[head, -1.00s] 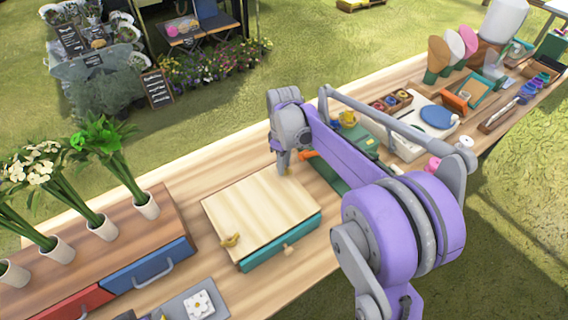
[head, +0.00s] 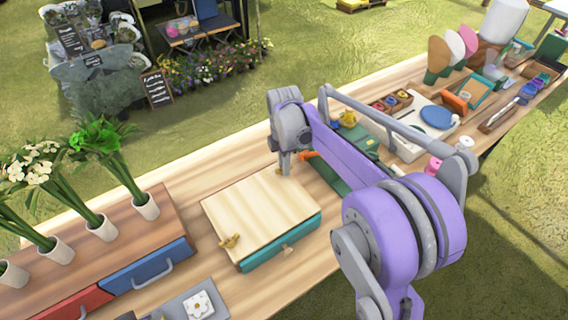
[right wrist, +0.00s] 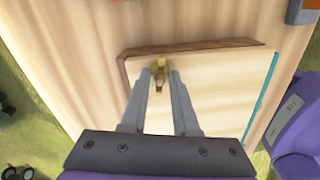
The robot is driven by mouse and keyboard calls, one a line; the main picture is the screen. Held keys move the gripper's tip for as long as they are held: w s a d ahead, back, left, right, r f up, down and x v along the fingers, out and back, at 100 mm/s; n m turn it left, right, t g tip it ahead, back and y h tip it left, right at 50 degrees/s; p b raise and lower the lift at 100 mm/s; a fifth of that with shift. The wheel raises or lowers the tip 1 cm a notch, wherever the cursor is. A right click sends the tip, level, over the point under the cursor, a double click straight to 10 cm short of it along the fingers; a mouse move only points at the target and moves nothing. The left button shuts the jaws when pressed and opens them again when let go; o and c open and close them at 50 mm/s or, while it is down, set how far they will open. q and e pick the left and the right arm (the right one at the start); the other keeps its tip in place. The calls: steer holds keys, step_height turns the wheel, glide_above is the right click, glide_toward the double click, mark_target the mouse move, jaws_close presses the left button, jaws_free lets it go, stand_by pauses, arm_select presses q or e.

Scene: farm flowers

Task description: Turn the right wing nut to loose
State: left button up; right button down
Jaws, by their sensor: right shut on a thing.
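A flower press with a pale wooden top board (head: 258,205) and a teal side lies on the table. Its right wing nut, small and brass-coloured, sits at the board's far corner and shows in the right wrist view (right wrist: 159,66). My right gripper (head: 284,170) points down over that corner. In the right wrist view its fingers (right wrist: 160,82) are closed around the wing nut, one on each side. The fingers partly hide the nut, and its exact angle is hard to tell. The other brass wing nut (head: 229,241) stands free at the near left corner. My left gripper is not in view.
On the left, white vases with flowers stand on a wooden unit with a blue drawer (head: 150,268) and a red drawer (head: 85,302). A grey tray (head: 180,306) holds a white flower tile. A green box (head: 357,137) and other tools lie beyond my right arm.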

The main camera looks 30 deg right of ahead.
steer(key=shift+n, duration=1.1)
steer(key=c, duration=0.7)
jaws_free()
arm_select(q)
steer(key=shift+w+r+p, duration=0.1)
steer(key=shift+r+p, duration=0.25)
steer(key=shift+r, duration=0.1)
arm_select(e)
step_height(320, 180, up, 11)
steer(key=shift+f, duration=0.1)
